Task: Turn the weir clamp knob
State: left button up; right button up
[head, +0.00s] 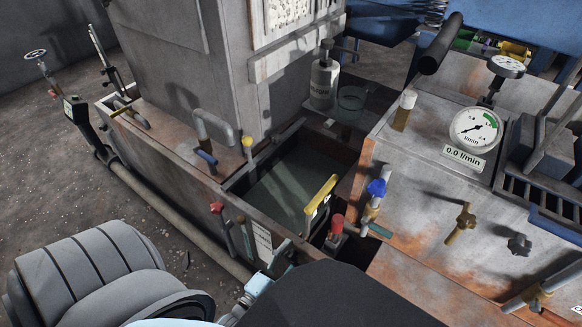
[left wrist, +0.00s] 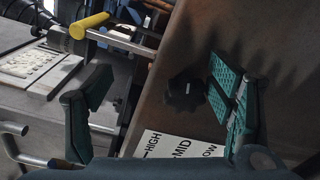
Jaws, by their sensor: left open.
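The black lobed knob (left wrist: 186,93) sits on a brown rusty panel in the left wrist view. A white plate (left wrist: 180,147) marked HIGH, MID and LOW lies just below it in that picture. My left gripper (left wrist: 162,86) is open and empty, with its dark teal fingers on either side of the knob in the picture. The knob shows nearer the right finger; whether either finger touches it I cannot tell. In the head view my dark arm covers much of the lower middle, and I cannot make out this knob there. My right gripper is not in view.
A water tank (head: 233,185) stands mid-picture in the head view, with a yellow handle (head: 321,195) and a red-topped part (head: 337,224) at its edge. A blue-topped valve (head: 376,188), a brass tap (head: 461,222) and a dial gauge (head: 475,127) crowd the right bench.

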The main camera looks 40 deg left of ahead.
aim_at(292, 259)
pick_arm(q)
jog(key=o, duration=0.6)
jog(key=r, duration=0.4)
jog(key=shift+w+a+r, duration=0.1)
jog(key=shift+w+r, duration=0.2)
jog(key=shift+w, duration=0.1)
jog(key=r, duration=0.1)
jog(key=s+r, duration=0.1)
jog(key=r, duration=0.1)
jog(key=shift+a+t, duration=0.1)
jog(key=shift+t, duration=0.2)
jog(key=shift+c, duration=1.2)
jog(key=shift+s+r, duration=0.15)
jog(key=shift+r, duration=0.05)
jog(key=c, duration=0.4)
jog(key=shift+o, duration=0.2)
jog(key=shift+w+d+f, duration=0.2)
jog(key=shift+w+f, duration=0.05)
jog(key=shift+f, duration=0.05)
